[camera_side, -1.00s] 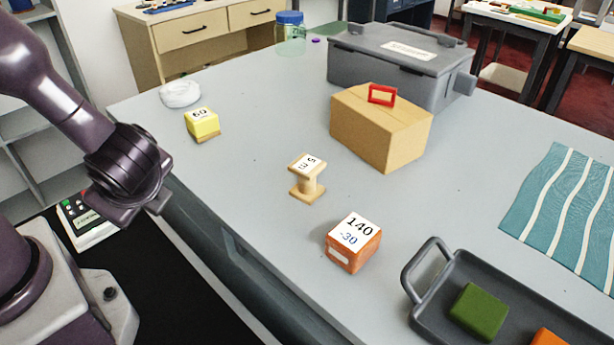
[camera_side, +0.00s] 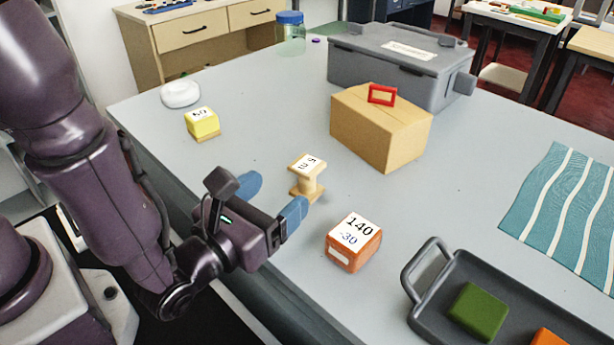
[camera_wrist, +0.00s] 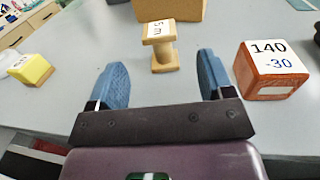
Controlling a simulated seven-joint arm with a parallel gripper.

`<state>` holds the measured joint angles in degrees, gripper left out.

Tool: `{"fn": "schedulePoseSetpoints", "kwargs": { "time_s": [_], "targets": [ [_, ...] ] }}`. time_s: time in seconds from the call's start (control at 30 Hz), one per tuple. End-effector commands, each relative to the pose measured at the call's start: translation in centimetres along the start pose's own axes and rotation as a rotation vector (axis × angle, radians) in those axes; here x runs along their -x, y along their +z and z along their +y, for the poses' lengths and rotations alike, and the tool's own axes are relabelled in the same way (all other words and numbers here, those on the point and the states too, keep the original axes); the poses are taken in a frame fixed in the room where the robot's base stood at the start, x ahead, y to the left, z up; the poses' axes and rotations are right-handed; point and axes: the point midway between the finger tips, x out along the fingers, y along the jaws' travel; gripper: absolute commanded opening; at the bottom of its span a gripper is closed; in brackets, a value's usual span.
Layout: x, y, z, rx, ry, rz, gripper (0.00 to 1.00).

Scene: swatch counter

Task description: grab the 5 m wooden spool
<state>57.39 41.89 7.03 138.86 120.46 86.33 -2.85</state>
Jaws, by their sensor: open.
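The wooden spool (camera_side: 306,178) stands upright on the grey counter, with a white label reading 5 m on its top. In the wrist view the spool (camera_wrist: 161,48) stands ahead of my fingertips, roughly centred between them. My gripper (camera_side: 273,193) is open and empty. Its two blue fingers are spread, one on each side of the line to the spool. In the wrist view my gripper (camera_wrist: 159,72) shows both fingers short of the spool. In the side view the right fingertip overlaps the edge of the spool's base; I cannot tell whether they touch.
An orange block marked 140 and -30 (camera_side: 353,243) stands close to the right. A cardboard box (camera_side: 370,130) with a red frame is behind the spool. A yellow block (camera_side: 202,122) is at left. A grey tray (camera_side: 436,290) is at front right.

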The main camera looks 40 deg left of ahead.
Motion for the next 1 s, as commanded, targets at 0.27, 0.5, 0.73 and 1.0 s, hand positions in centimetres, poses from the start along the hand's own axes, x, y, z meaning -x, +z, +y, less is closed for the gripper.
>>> {"fn": "schedulePoseSetpoints", "kwargs": {
  "time_s": [0.27,0.5,0.73,1.0],
  "targets": [
    [-3.0,0.0,0.1,0.000,0.002,0.001,0.74],
    [-6.2,0.0,0.1,0.000,0.005,0.000,0.74],
    [-8.1,0.0,0.1,-0.001,0.003,0.001,0.74],
    [-8.1,0.0,0.1,-0.001,0.002,0.002,0.56]
  ]
}}
